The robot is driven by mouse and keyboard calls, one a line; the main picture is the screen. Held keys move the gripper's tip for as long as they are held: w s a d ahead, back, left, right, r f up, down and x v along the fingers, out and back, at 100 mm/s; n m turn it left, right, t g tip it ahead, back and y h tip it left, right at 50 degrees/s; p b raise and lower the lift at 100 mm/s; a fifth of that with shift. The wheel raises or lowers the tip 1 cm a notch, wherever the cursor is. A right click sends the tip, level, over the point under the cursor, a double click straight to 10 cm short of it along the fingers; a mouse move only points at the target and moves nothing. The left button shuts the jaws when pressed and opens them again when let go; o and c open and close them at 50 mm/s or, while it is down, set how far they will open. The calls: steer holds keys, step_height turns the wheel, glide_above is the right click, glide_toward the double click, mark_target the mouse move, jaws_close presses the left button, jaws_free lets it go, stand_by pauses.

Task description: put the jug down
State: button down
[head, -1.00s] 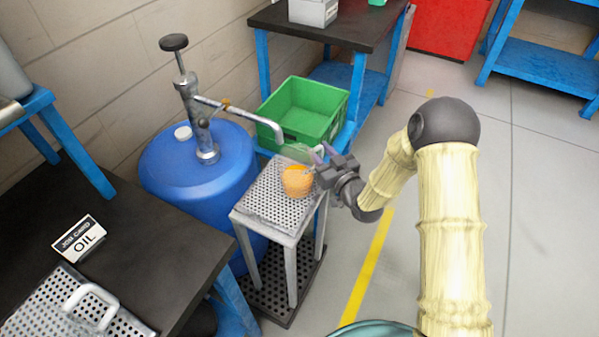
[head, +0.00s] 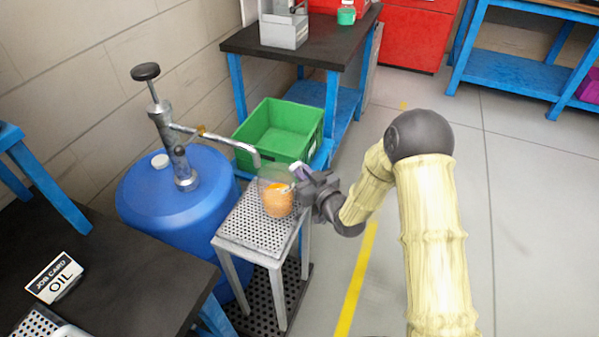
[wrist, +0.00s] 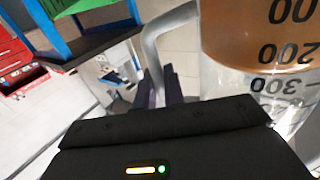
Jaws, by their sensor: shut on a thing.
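The jug (head: 277,200) is clear, with orange liquid inside, and looks about upright over the far part of the perforated metal stand (head: 240,234). I cannot tell whether its base touches the stand. My gripper (head: 298,180) is at the jug's right side. In the wrist view my gripper (wrist: 160,92) is shut on the grey jug handle, and the jug (wrist: 255,30) fills the upper right with its dark volume marks upside down. The jug's base is out of the wrist view.
The pump spout (head: 245,150) ends just left of the jug, above the stand. A blue drum (head: 170,215) with the pump stands left. A green crate (head: 280,135) is behind. A black bench (head: 130,275) with an oil job card (head: 54,277) is front left. Floor right is open.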

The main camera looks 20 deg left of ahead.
step_height(320, 180, up, 2)
steer(key=shift+r, duration=0.15)
steer(key=shift+s+d+r, duration=0.1)
steer(key=shift+d+r, duration=0.05)
steer(key=shift+d, duration=0.05)
steer(key=p+v, duration=0.4)
steer(key=v, duration=1.3)
steer(key=shift+s, duration=0.25)
steer(key=shift+d, duration=0.2)
stand_by(0.5)
